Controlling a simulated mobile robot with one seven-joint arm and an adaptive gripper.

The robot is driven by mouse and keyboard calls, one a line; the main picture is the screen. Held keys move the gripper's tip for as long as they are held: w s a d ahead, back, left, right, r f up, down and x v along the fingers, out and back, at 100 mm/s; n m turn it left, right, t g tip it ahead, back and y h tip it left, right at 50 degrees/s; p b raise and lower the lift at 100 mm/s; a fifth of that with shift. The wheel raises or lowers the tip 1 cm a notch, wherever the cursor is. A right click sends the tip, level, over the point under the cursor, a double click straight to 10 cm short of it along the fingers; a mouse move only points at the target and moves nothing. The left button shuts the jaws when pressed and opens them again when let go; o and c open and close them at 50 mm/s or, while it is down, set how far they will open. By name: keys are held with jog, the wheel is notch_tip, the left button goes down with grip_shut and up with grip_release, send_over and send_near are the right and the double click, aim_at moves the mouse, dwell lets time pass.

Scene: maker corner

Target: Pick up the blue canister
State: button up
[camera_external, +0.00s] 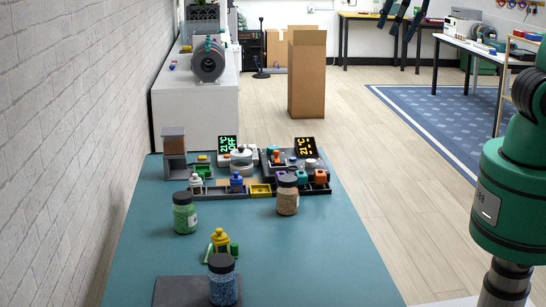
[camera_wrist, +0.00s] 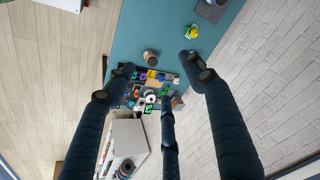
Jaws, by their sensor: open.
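The blue canister (camera_external: 222,281) is a clear jar of blue granules with a black lid. In the wrist view that end of the table is at the top edge, and I cannot make out the canister clearly. My gripper (camera_wrist: 163,78) has dark, padded fingers spread wide apart with nothing between them. It is high above the table; its fingers also show at the top of the external view (camera_external: 398,30), well away from the canister.
A yellow bottle-shaped piece with green parts (camera_external: 221,242) stands just behind the canister. A green jar (camera_external: 185,213) and a tan jar (camera_external: 288,195) are farther back. Trays of small parts and displays fill the far end. A brick wall (camera_external: 70,120) runs along the left. The table's right side is clear.

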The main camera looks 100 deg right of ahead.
jog(key=w+d+f+m+g+p, duration=0.1)
jog(key=w+d+m, duration=0.2)
jog(key=w, duration=0.4)
jog(key=w+d+f+m, duration=0.2)
jog(key=w+d, duration=0.2)
jog(key=w, duration=0.4)
jog(key=m+g+p, duration=0.3)
jog(key=m, duration=1)
send_over(236, 172)
notch_tip(236, 172, down, 36)
jog(key=shift+s+f, duration=0.1)
jog(key=shift+f, duration=0.15)
jog(key=shift+f+b, duration=0.4)
jog(key=shift+f, duration=3.75)
jog(key=shift+f, duration=2.65)
